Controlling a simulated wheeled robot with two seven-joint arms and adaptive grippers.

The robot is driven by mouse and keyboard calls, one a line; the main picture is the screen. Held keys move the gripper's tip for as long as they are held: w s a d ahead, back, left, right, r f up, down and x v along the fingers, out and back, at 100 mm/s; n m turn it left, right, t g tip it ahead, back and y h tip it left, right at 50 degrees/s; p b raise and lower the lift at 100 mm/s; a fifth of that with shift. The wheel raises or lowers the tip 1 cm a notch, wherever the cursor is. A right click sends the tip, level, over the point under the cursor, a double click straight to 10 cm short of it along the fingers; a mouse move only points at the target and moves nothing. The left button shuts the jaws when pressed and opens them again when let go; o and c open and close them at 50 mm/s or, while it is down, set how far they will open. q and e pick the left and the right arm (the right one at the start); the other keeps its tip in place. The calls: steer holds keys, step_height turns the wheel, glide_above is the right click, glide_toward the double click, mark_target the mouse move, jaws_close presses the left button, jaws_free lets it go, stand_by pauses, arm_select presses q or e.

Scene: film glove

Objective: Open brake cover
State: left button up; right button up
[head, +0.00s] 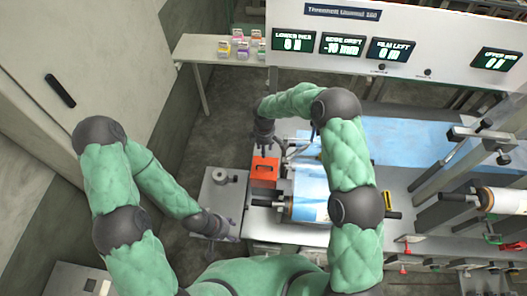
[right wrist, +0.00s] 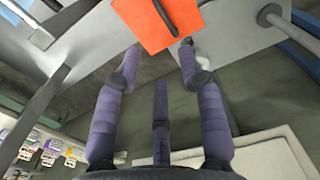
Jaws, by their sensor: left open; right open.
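The brake cover appears to be the small orange box (head: 264,171) on the left end of the machine bench. In the right wrist view its orange face (right wrist: 150,32) shows at the top, with a dark curved handle on it. My right gripper (head: 264,143) is just behind the orange box in the head view, partly blurred into its wrist. In the right wrist view its purple fingers (right wrist: 158,58) are spread, with the orange face just beyond the tips and nothing between them. My left gripper (head: 226,232) is low, in front of the small grey stand, open and empty.
A film roll (head: 310,202) with blue-white film lies right of the orange box. A grey stand (head: 212,201) bears a round metal piece. A side shelf (head: 200,50) holds small coloured packs. A display panel (head: 430,72) spans the back. A pale door (head: 100,40) is at left.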

steer(key=f, duration=0.1)
steer(key=s+f, duration=0.1)
steer(key=shift+s+d+f, duration=0.1)
steer(key=shift+s+f, duration=0.2)
steer(key=shift+f, duration=0.1)
steer(key=p, duration=0.1)
glide_toward(265, 163)
steer(key=s, duration=0.1)
steer(key=s+f, duration=0.2)
steer(key=shift+a+f, duration=0.15)
steer(key=shift+a, duration=0.1)
steer(key=shift+s+f, duration=0.15)
steer(key=shift+f, duration=0.45)
steer(key=shift+f+p, duration=0.3)
steer(key=shift+f, duration=0.05)
arm_select(q)
steer(key=shift+s+r, duration=0.25)
steer(key=shift+r, duration=0.2)
steer(key=shift+s+r, duration=0.2)
steer(key=shift+r, duration=0.25)
arm_select(e)
steer(key=shift+c, duration=0.3)
jaws_close()
